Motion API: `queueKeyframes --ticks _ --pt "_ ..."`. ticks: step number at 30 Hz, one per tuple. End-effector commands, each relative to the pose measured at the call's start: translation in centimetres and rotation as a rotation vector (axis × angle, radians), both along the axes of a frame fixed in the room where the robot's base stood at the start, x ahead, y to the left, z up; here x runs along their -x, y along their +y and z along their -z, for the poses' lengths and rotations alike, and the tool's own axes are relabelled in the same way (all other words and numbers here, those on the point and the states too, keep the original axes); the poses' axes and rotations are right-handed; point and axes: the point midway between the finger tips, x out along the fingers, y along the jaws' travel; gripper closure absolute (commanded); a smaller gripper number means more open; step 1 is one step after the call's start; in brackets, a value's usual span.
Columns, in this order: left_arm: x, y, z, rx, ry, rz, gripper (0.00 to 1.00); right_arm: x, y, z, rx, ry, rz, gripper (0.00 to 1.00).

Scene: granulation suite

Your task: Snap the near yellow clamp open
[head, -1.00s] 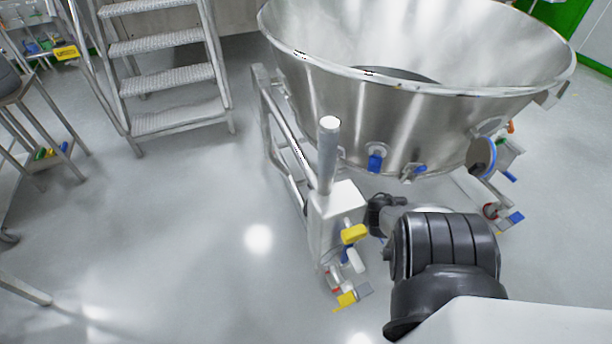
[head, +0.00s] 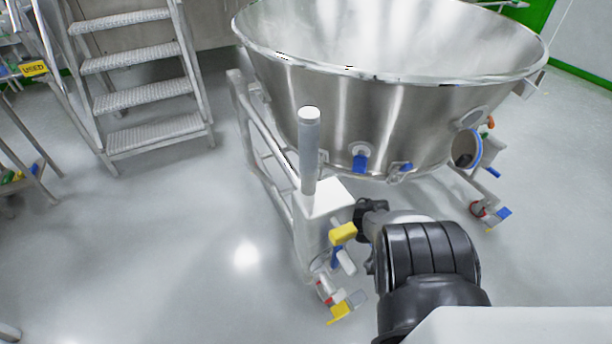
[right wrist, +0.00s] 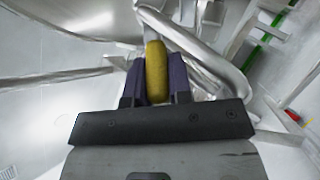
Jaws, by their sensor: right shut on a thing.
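A yellow clamp (head: 343,233) sits on the side of the white box at the foot of the steel bowl's frame. In the right wrist view the yellow clamp (right wrist: 156,72) lies between the two dark fingers of my right gripper (right wrist: 154,78), which is shut on it. In the head view my right arm comes in from the lower right and its dark wrist reaches beside the clamp; the fingertips are hidden there. A second yellow piece (head: 340,312) is lower, near the floor. My left gripper is not in view.
The large steel bowl (head: 400,110) stands just behind, with blue clamps (head: 361,160) on its side. A grey post (head: 309,150) rises from the white box (head: 325,205). Steps (head: 150,85) stand at the left. The floor between is clear.

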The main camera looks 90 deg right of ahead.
Motion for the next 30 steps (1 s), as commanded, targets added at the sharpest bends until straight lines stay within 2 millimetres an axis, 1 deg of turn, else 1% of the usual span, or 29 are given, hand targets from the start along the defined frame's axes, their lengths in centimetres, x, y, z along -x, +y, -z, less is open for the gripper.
queueKeyframes --ticks 2,3,10,17,20,23,26,30 --pt "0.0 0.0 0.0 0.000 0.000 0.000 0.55 0.1 -0.1 -0.2 0.005 -0.001 0.003 1.00" --pt "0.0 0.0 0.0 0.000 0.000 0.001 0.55 0.1 -0.1 -0.2 0.005 -0.001 0.003 0.78" --pt "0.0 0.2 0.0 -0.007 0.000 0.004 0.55 0.0 0.0 -0.1 0.003 -0.001 0.002 0.56" --pt "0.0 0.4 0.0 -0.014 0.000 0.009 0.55 0.0 0.0 -0.1 0.001 -0.001 0.002 0.55" --pt "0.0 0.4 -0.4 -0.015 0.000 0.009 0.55 0.0 0.0 -0.2 -0.009 -0.006 0.002 0.55" --pt "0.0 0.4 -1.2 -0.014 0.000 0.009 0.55 -0.1 0.2 -0.6 -0.035 -0.020 0.001 0.55" --pt "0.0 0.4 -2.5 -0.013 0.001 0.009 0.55 -0.2 0.4 -1.1 -0.079 -0.044 -0.001 0.55" --pt "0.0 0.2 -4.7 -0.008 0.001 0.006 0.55 -0.7 0.8 -1.9 -0.165 -0.090 -0.004 0.55"
